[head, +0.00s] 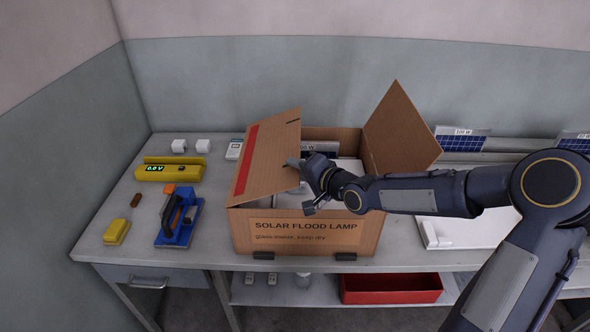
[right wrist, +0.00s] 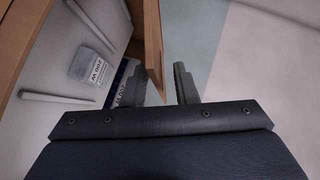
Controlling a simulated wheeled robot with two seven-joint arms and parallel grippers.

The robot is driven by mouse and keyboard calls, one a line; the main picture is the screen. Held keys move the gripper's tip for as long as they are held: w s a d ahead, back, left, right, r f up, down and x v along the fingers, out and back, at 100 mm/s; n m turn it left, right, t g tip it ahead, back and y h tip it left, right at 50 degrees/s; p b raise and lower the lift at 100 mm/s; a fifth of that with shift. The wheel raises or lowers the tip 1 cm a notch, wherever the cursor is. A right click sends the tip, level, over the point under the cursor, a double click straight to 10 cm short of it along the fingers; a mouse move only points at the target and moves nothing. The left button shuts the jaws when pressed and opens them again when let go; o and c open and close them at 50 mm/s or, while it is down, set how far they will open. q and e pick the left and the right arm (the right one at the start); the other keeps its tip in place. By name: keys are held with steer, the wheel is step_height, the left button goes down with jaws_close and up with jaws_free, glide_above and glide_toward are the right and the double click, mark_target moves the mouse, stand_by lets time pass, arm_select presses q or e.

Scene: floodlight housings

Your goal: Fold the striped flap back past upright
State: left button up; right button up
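The striped flap (head: 270,158) is a brown cardboard panel with a red stripe along its left side. It is on the left side of the solar flood lamp box (head: 262,238) and slopes up and inward over the opening. My right gripper (head: 297,166) is at the flap's free right edge. In the right wrist view the fingers of my right gripper (right wrist: 160,85) are apart, with the edge of a cardboard panel (right wrist: 153,45) between them. A gap shows beside the right finger; whether the other finger touches the cardboard I cannot tell. My left gripper is not in view.
The box's right flap (head: 400,128) stands open, leaning outward. Left of the box are a yellow meter (head: 170,170), a blue tool (head: 180,222) and a yellow block (head: 116,232). Small solar panels (head: 460,140) stand behind at right. A red bin (head: 392,290) is below.

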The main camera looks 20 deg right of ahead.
steer(key=shift+w+a+f, duration=0.2)
steer(key=shift+w+a, duration=0.05)
steer(key=shift+w, duration=0.2)
jaws_close()
stand_by(1.2)
